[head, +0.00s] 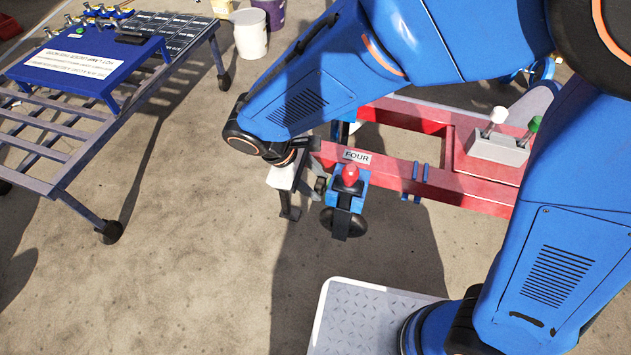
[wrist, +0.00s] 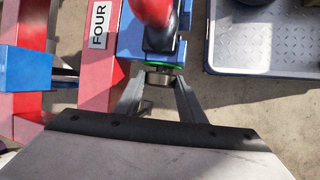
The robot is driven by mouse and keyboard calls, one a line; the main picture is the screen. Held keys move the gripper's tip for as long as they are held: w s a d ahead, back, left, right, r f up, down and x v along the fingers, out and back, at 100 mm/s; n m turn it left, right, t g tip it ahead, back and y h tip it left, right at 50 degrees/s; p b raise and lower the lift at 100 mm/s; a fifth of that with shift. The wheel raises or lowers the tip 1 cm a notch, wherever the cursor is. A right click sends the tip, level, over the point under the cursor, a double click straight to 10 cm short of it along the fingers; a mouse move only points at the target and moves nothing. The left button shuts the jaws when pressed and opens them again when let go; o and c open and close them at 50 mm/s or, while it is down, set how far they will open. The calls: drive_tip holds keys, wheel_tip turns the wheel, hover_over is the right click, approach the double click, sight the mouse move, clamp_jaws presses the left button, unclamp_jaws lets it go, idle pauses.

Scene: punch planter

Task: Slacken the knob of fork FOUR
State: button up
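The white FOUR label (head: 357,156) sits on a red beam, and it also shows in the wrist view (wrist: 99,25). Beside it is a blue fork bracket (head: 345,198) with a red ball-topped handle (head: 350,173) and a black wheel below. In the wrist view a short grey knob (wrist: 160,79) with a green ring at its base sticks out of the bracket's near side. My gripper (wrist: 158,90) is open, one finger on each side of the knob, with visible gaps. In the head view my gripper (head: 303,198) is just left of the bracket.
A grey tread-plate platform (head: 365,310) stands at the front, near my gripper's side in the wrist view (wrist: 270,40). A slatted table (head: 60,130) with a blue panel is at left. Buckets (head: 250,35) stand behind. Open concrete floor lies between.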

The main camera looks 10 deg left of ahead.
drive_tip(key=shift+c, duration=1)
drive_tip(key=shift+g, duration=0.4)
drive_tip(key=shift+w+g, duration=0.35)
drive_tip(key=shift+g, duration=0.85)
drive_tip(key=shift+w+n+g+y, duration=0.2)
drive_tip(key=shift+n+g, duration=0.15)
drive_tip(key=shift+g, duration=0.65)
drive_tip(key=shift+w+n+g+y, duration=0.15)
drive_tip(key=shift+n+g, duration=0.2)
drive_tip(key=shift+g, duration=0.65)
drive_tip(key=o, duration=1)
drive_tip(key=shift+o, duration=0.2)
